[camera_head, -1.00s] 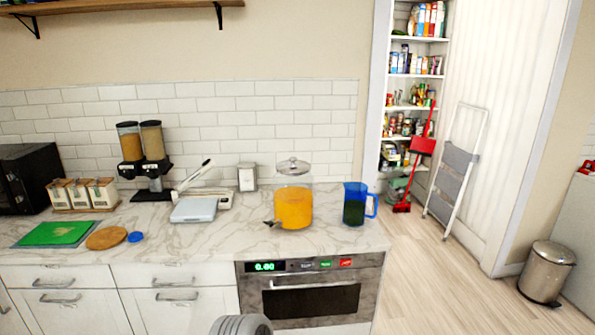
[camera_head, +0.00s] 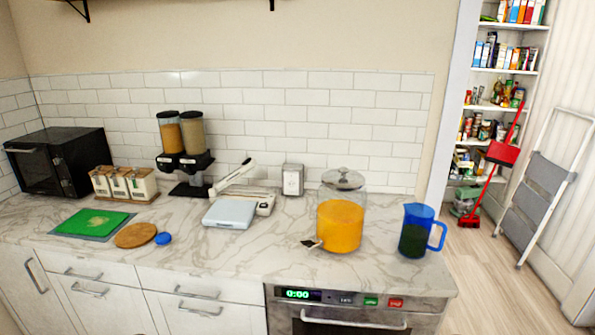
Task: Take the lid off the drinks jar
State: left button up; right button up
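The drinks jar (camera_head: 341,224) stands upright on the marble counter, right of the middle of the view. It is clear glass, mostly filled with an orange drink, with a small dark tap low on its left front. Neither of my grippers shows in the head view.
A blue jug (camera_head: 417,232) stands close right of the jar, near the counter's right end. A napkin holder (camera_head: 292,180), a white slicer-like device (camera_head: 232,206) and dispensers (camera_head: 183,150) stand to the left. The counter (camera_head: 230,259) in front is mostly clear.

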aim_at(341, 178)
jog(key=z, duration=0.15)
jog(key=i, duration=0.9)
jog(key=z, duration=0.5)
